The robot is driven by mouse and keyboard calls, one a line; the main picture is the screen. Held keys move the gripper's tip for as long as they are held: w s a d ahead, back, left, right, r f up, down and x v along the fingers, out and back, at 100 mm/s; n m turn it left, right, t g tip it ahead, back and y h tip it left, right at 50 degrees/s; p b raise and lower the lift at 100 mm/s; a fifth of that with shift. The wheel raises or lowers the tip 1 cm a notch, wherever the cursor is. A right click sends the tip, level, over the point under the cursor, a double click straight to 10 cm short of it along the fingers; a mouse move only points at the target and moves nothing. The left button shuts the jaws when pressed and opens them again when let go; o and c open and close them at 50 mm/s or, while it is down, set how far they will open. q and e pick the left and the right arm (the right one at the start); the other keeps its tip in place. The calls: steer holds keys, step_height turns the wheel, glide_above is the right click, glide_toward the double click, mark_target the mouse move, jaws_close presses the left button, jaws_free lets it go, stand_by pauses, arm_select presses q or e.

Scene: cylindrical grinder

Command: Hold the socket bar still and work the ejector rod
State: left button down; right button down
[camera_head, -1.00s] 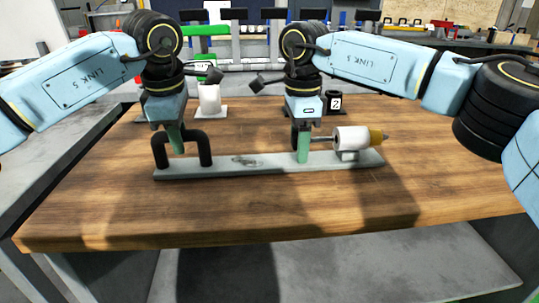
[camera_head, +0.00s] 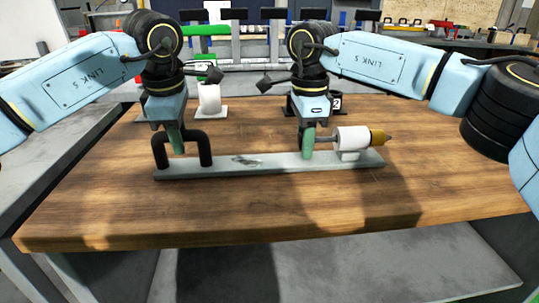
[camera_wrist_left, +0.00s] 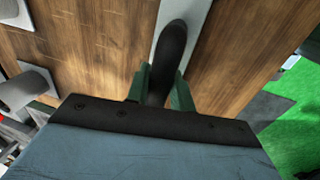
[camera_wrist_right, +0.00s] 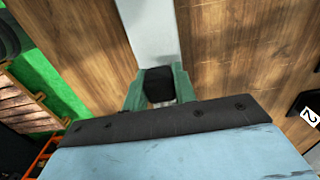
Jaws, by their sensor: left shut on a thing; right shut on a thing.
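The socket bar (camera_head: 265,163) is a long grey plate on the wooden table. A black arched handle (camera_head: 200,145) stands at its left end. My left gripper (camera_head: 178,142) is shut on this handle, and the left wrist view shows the handle (camera_wrist_left: 172,55) between the green fingers. At the right end sits a white cylinder (camera_head: 351,138) with an ochre end (camera_head: 377,136). The thin ejector rod (camera_head: 325,139) enters it from the left, and a tip shows at the right. My right gripper (camera_head: 308,146) is shut on the rod's black knob (camera_wrist_right: 158,84), mostly hidden in the head view.
Behind the bar are a white cylinder on a pale base (camera_head: 209,98) and a dark part with a "2" label (camera_head: 336,102). The wooden table (camera_head: 270,215) is clear in front of the bar. Its front edge drops off above a grey lower surface.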

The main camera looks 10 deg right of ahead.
steer(key=shift+d, duration=0.95)
steer(key=c, duration=1)
jaws_free()
steer(key=shift+a+r, duration=0.1)
steer(key=shift+r, duration=3.9)
arm_select(q)
steer(key=c, duration=1.1)
jaws_free()
steer(key=shift+c, duration=0.2)
